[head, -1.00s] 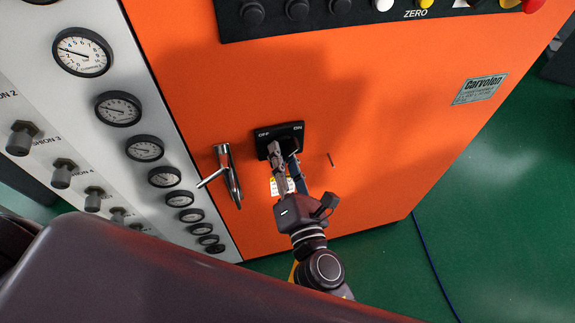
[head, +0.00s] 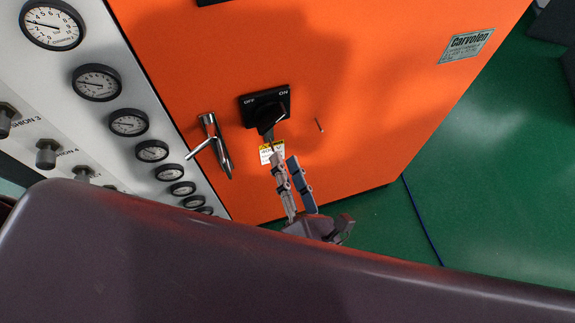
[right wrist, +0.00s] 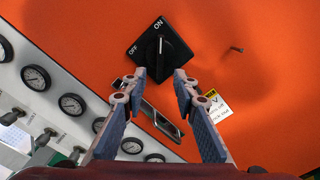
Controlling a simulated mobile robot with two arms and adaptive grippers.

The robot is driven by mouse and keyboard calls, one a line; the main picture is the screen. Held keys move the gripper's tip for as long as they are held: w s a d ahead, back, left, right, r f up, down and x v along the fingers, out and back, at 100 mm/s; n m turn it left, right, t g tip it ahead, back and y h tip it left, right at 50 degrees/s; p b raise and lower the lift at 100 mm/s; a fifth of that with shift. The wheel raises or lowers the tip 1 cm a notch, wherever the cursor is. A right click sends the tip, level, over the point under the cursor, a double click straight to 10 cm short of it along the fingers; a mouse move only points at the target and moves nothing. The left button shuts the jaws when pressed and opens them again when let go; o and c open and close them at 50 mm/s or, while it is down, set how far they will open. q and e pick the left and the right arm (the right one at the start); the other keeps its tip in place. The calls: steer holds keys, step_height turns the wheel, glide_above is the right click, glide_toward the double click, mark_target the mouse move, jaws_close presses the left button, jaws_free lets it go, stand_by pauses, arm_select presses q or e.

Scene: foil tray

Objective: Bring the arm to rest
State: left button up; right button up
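The black rotary switch (head: 266,112), marked OFF and ON, is on the orange panel. It also shows at the top of the right wrist view (right wrist: 163,50), where the white line on its knob points towards ON. My right gripper (head: 285,158) is below the switch in the head view, in front of a small yellow and white tag (head: 266,155). In the right wrist view my gripper (right wrist: 160,74) has its two fingers apart, with nothing held between them. My left gripper is not in view.
A metal door handle (head: 216,145) sticks out left of the switch. A small thin peg (head: 319,125) is to its right. Gauges (head: 97,82) line the white panel. Green floor (head: 480,165) with a blue cable (head: 422,220) lies open at right.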

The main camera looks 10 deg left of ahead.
stand_by(0.6)
steer(key=d+f+m+g+h, duration=0.2)
steer(key=d+f+m, duration=0.25)
steer(key=f, duration=0.75)
steer(key=s+d+f+m+g+h, duration=0.15)
steer(key=d+f+m, duration=0.3)
steer(key=f, duration=0.75)
steer(key=d+f+m+g+h, duration=0.3)
steer(key=d+f, duration=0.2)
steer(key=f, duration=0.7)
steer(key=s+d+f+m+g+h+b, duration=0.1)
steer(key=s+d+f+m+g, duration=0.1)
steer(key=s+d+f+m, duration=0.4)
steer(key=s+d+f+m+g+h, duration=0.1)
steer(key=s+d+f+m, duration=0.2)
steer(key=f, duration=0.4)
steer(key=s+d+f+m+g, duration=0.2)
steer(key=s+d+f+m, duration=0.2)
steer(key=s, duration=0.4)
steer(key=s+d+f+m+g, duration=0.3)
steer(key=s+f+m, duration=0.1)
steer(key=s, duration=0.4)
steer(key=shift+d+f+m+h, duration=0.35)
steer(key=shift+m, duration=0.45)
